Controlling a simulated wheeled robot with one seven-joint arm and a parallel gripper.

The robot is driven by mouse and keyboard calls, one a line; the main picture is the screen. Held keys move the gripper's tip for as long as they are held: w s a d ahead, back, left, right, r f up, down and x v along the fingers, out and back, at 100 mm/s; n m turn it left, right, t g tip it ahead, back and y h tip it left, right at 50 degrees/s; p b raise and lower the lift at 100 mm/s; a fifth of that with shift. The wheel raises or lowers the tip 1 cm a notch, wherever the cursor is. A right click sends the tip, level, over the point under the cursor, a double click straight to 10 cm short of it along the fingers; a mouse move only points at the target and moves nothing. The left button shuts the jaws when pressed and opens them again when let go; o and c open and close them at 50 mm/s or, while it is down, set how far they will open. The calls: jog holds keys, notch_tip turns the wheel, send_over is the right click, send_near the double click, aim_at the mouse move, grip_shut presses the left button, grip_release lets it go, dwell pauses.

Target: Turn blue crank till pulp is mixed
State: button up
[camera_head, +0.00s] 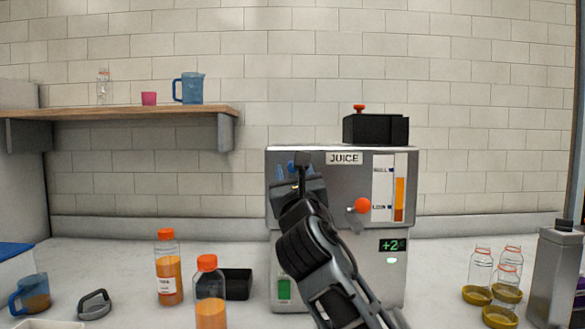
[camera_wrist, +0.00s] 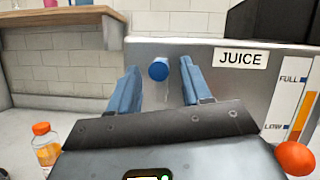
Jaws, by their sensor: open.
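The grey juice machine (camera_head: 340,240) stands against the counter's back wall. Its blue crank knob (camera_wrist: 158,70) shows in the wrist view between the two blue fingers of my gripper (camera_wrist: 159,68), with gaps on both sides. My gripper is open and empty. In the head view my gripper (camera_head: 292,173) is at the machine's upper left, and my arm hides most of the crank and the middle of the front. The gauge (camera_head: 399,197) beside FULL and LOW marks is orange over its lower part. Whether pulp is mixed cannot be seen.
An orange knob (camera_head: 362,205) sits right of my arm on the machine front. Orange-capped juice bottles (camera_head: 168,270) and a black tray (camera_head: 237,284) stand left of the machine. Empty jars (camera_head: 481,265) stand right. A wooden shelf (camera_head: 120,113) juts out at upper left.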

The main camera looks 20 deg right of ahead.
aim_at(292, 162)
jog(key=shift+x, duration=1.6)
grip_shut()
